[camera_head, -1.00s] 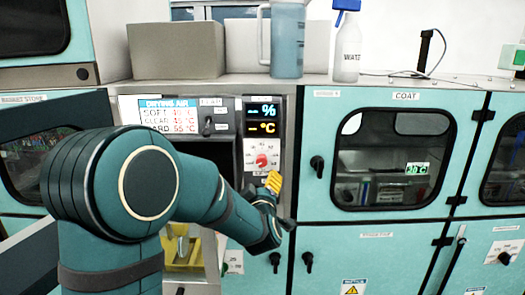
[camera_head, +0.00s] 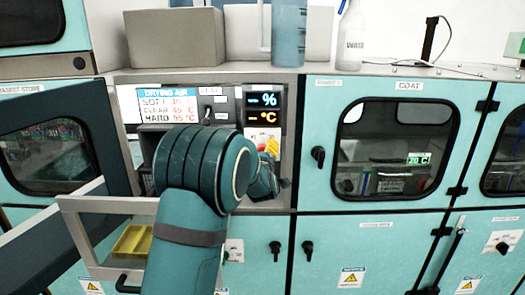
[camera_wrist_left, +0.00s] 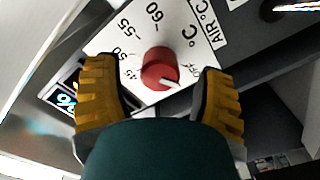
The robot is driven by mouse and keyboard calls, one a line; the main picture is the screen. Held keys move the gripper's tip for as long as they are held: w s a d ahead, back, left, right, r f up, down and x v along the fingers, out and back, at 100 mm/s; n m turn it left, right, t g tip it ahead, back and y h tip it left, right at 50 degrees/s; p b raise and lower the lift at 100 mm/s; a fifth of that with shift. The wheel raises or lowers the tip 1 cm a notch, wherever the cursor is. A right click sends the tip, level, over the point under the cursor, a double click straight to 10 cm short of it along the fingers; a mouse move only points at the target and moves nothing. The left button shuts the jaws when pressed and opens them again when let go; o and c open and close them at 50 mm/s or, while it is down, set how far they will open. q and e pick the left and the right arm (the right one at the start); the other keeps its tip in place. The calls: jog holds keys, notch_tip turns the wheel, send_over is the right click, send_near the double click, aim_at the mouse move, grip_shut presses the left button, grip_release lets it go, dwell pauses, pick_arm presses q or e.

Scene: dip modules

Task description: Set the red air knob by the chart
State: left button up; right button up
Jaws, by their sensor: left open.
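The red air knob (camera_wrist_left: 160,70) sits on a white dial plate (camera_wrist_left: 132,40) marked 50, 55, 60 and OFF. Its white pointer mark is on the side towards OFF. My left gripper (camera_wrist_left: 160,82) is open, with one yellow finger on each side of the knob and gaps between. In the head view the left gripper (camera_head: 272,149) is at the dial's lower right, and my arm and fingers partly hide the knob. My right gripper is not in view.
A dark display (camera_head: 262,108) with % and °C is above the dial. A black switch (camera_head: 207,115) sits between chart and display. The COAT cabinet door (camera_head: 322,190) is to the right. An open-framed drawer with a yellow tray (camera_head: 132,241) juts out at lower left.

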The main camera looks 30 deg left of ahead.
pick_arm(q)
jog(key=shift+x, duration=0.85)
jog(key=c, duration=1.2)
